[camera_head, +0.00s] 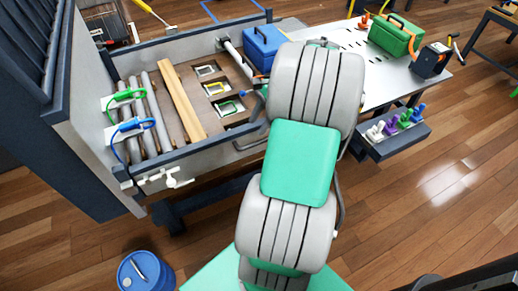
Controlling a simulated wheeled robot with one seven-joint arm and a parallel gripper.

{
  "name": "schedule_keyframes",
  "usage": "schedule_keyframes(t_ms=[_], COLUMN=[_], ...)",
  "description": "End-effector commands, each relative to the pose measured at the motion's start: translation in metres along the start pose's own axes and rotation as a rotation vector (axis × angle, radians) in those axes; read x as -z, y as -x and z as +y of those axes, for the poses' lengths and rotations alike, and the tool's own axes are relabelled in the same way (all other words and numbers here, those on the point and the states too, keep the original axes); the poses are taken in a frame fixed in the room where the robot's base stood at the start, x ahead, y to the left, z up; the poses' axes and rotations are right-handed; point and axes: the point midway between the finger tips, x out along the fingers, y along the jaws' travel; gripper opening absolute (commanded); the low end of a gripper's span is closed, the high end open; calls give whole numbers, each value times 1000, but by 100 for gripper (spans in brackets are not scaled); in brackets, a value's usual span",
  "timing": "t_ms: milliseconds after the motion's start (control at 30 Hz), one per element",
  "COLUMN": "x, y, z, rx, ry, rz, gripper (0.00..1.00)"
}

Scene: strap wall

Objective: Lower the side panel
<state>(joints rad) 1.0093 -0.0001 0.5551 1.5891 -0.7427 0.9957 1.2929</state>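A low side panel (215,160) with a dark top rail stands upright along the near edge of a tray-like work surface. White latch-like fittings (172,180) sit at its left end; I cannot tell whether they are fastened. A taller pale panel (88,100) with dark edges stands at the left, and I cannot tell for sure which one is meant. My grey and green arm reaches up the middle of the view and covers the low panel's right end. My gripper is hidden beyond the arm, so its state does not show.
Grey rollers (158,112), a wooden plank (182,98) and green and blue clips (128,128) lie inside. A blue box (265,46) and green toolbox (396,34) stand behind. A blue drum (145,272) is on the floor. Floor before the low panel is mostly clear.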

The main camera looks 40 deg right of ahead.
Motion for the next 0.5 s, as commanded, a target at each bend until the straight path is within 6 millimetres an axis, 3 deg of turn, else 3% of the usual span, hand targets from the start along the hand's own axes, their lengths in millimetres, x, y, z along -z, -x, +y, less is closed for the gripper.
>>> schedule_keyframes(t_ms=[33,100,233,500], x=[22,33,34,33], y=[-8,-9,-21,-71], z=[10,15,16,15], rx=[14,23,24,24], ry=[-78,-139,-158,-155], rz=[-13,-26,-32,-29], gripper=[36,36,36,36])
